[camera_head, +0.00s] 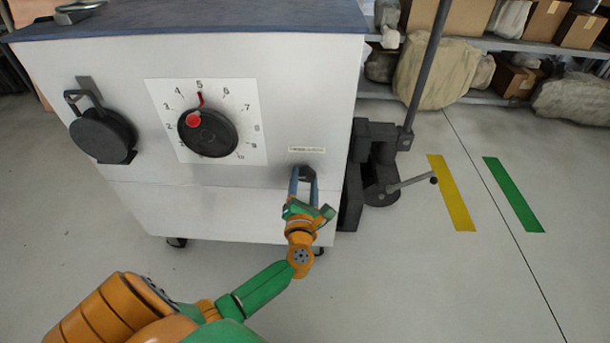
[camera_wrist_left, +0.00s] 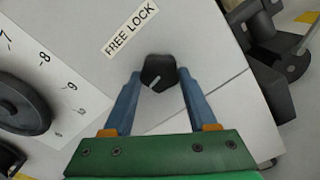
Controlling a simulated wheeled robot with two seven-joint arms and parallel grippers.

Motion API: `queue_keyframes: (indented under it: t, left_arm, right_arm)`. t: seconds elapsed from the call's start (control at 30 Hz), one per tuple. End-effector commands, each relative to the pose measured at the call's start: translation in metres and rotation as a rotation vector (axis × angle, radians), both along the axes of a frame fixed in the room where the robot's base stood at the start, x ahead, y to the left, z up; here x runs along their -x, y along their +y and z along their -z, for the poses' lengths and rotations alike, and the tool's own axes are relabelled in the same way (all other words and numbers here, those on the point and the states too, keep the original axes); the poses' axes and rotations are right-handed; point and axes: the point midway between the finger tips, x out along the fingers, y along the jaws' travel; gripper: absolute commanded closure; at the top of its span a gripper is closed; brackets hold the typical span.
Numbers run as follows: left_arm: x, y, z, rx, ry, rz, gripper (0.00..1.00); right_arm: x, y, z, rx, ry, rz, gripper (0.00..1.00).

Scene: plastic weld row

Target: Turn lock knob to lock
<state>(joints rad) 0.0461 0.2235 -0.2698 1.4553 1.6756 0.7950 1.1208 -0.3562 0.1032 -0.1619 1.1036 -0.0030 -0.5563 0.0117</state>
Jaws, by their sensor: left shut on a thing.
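The lock knob is a small black faceted knob (camera_wrist_left: 158,70) on the white cabinet front, just below a label (camera_wrist_left: 130,28) reading FREE LOCK. A short pale mark shows on its lower part in the left wrist view; I cannot tell which word it indicates. In the head view the knob (camera_head: 305,173) sits at the lower right of the panel. My left gripper (camera_head: 303,181) has its two blue fingers on either side of the knob and is shut on it; the wrist view shows the fingertips (camera_wrist_left: 159,76) against its sides. My right gripper is not in view.
A large black dial (camera_head: 212,134) with a red pointer and numbered plate is left of the knob. A black round part (camera_head: 102,136) is farther left. A dark post with a crank handle (camera_head: 410,182) stands at the cabinet's right. Open floor lies in front.

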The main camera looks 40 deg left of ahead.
Motion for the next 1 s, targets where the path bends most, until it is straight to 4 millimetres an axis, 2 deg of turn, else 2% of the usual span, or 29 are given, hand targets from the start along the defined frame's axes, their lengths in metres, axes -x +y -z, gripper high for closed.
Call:
queue_keyframes:
  t: [0.6,1.0]
  left_arm:
    - [0.001,0.001,-0.003,-0.488,0.305,0.003,0.98]
    - [0.001,0.001,-0.003,-0.723,0.447,0.005,0.98]
  right_arm:
    - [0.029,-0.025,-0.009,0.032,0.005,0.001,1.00]
    - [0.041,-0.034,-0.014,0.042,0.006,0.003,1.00]
